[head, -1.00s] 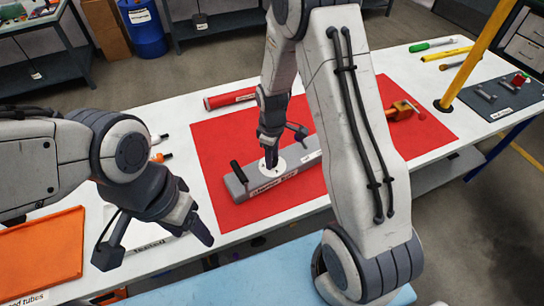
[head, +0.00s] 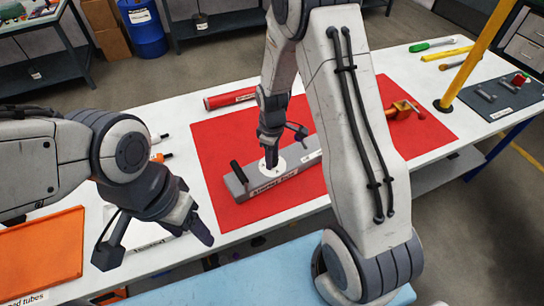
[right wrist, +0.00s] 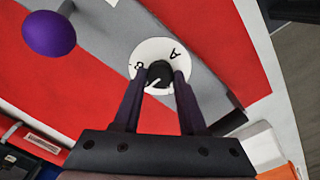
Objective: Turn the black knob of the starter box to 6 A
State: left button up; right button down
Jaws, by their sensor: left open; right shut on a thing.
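The starter box (head: 250,185) is a long grey box lying on the red mat (head: 212,150), with a label on its front side. A white round dial (head: 265,170) is on its top; the dial also shows in the right wrist view (right wrist: 173,53), with a few dark marks, partly covered. The black knob (right wrist: 158,74) sits at the dial's centre and carries a light pointer line. My right gripper (right wrist: 160,78) is shut on the knob, one finger on each side; in the head view the gripper (head: 271,163) hides the knob. My left gripper (head: 160,248) is open and empty over the table's left front.
A black handle (head: 239,172) stands up at the box's left end. A purple ball-shaped knob (right wrist: 48,35) shows in the right wrist view. A red tube (head: 229,98) lies behind the mat, an orange tray (head: 40,250) at left, an orange clamp (head: 402,109) at right.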

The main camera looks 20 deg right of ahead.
dwell(0.6)
jog(key=shift+c, duration=2.2)
grip_release()
jog(key=shift+r, duration=0.1)
notch_tip(320, 180, up, 10)
jog(key=shift+r+b, duration=0.15)
jog(key=shift+b, duration=0.3)
